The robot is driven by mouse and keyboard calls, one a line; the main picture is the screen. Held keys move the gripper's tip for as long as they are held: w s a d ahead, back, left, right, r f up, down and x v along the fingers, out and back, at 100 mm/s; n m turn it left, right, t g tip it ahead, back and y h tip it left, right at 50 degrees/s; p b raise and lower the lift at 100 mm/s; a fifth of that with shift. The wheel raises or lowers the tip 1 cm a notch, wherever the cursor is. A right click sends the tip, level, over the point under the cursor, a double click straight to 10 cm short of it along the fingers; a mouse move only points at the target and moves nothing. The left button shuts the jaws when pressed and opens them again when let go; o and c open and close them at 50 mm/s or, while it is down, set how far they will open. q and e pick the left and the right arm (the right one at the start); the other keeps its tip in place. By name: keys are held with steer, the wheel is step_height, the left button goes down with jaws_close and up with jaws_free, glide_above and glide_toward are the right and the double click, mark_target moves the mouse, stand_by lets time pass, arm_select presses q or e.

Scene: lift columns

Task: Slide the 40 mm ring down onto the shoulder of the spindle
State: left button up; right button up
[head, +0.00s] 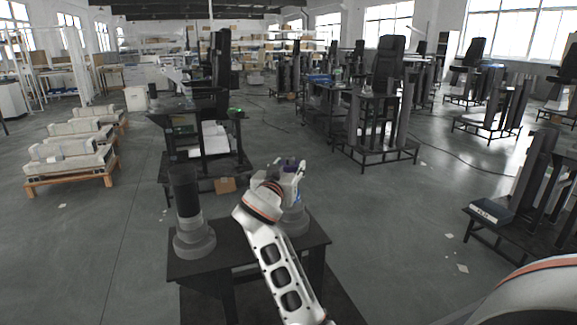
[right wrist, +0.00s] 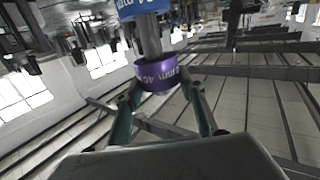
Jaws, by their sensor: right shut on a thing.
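The purple ring (right wrist: 157,74), marked 40 mm, is between the two fingertips of my right gripper (right wrist: 161,84), which is shut on it. In the right wrist view, which looks upside down, the grey shaft of the spindle (right wrist: 148,36) meets the ring. I cannot tell how far the shaft goes through it. A blue ring-like part (right wrist: 143,7) sits further along the shaft, apart from the purple ring. In the head view my right gripper (head: 290,178) is above the table, over a grey round base (head: 294,221), and mostly hides the spindle. My left gripper is not in view.
A dark column on a stepped grey base (head: 194,238) stands left of my right arm on the black table (head: 240,252). A small brown box (head: 225,185) lies behind. Another dark bench (head: 210,150) stands further back. Open floor lies left and right.

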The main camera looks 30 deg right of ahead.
steer(key=shift+f+b, duration=1)
steer(key=shift+f, duration=0.6)
steer(key=shift+f+b, duration=0.35)
steer(key=shift+f, duration=0.2)
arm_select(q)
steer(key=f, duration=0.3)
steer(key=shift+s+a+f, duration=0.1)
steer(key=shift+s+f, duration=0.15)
arm_select(e)
steer(key=shift+f, duration=0.3)
steer(key=o, duration=1.4)
steer(key=shift+c, duration=0.2)
steer(key=v, duration=0.7)
steer(key=shift+s+a, duration=0.2)
